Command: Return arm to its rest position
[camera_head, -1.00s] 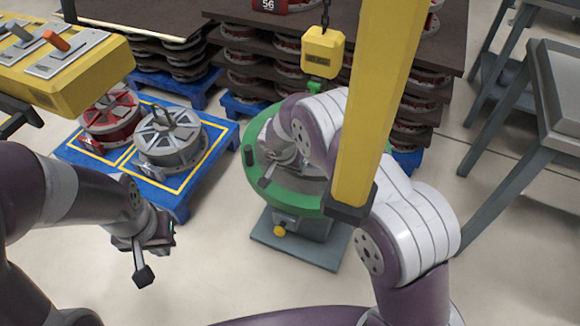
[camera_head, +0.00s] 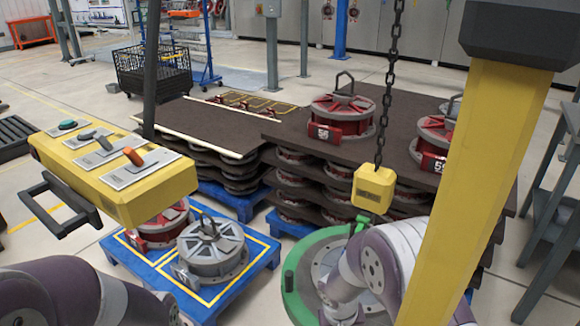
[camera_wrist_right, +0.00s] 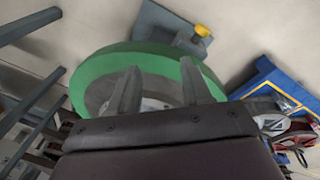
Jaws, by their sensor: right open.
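My right arm (camera_head: 385,260) reaches over the round green-rimmed stand (camera_head: 295,285) at the bottom of the head view. My right gripper (camera_wrist_right: 160,85) shows in the right wrist view with its two fingers apart and nothing between them. The green stand (camera_wrist_right: 100,75) lies beyond the fingertips, and I cannot tell the gap. In the head view the arm hides part of the stand's grey top. My left arm (camera_head: 80,295) shows at the bottom left, and its gripper is outside the picture.
A yellow hoist block (camera_head: 374,188) hangs on a chain above the stand. A yellow post (camera_head: 480,185) rises beside my right arm. A yellow control box (camera_head: 120,180) is at left. A blue pallet (camera_head: 255,265) bears red and grey reels. Stacked reels and dark boards stand behind.

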